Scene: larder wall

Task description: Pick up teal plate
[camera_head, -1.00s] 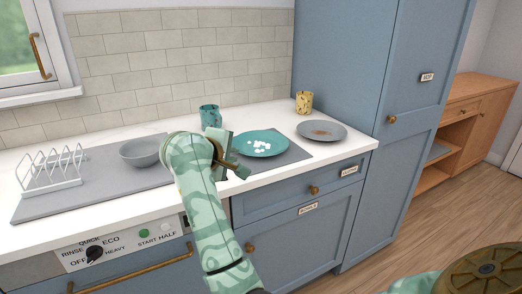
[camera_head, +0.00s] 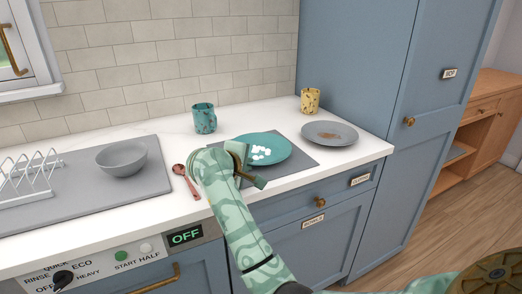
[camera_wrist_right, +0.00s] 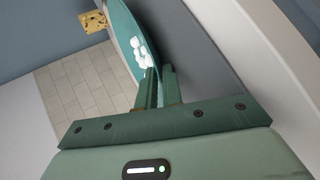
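The teal plate (camera_head: 279,149) lies flat on a grey mat on the white counter, with several small white pieces on it. My right gripper (camera_head: 246,162) is at the plate's near left rim. In the right wrist view the plate (camera_wrist_right: 122,22) is seen steeply from the side, and its rim runs between the two green fingers (camera_wrist_right: 161,84). The fingers are close together on the rim. Part of the plate's near left edge is hidden behind the gripper in the head view. My left gripper is not in view.
A teal mug (camera_head: 204,119) stands behind left of the plate. A grey plate (camera_head: 330,136) and a yellow mug (camera_head: 310,101) are to the right. A reddish spoon (camera_head: 186,180), a grey bowl (camera_head: 121,159) and a white rack (camera_head: 30,178) are to the left. A tall blue cabinet (camera_head: 355,60) bounds the right.

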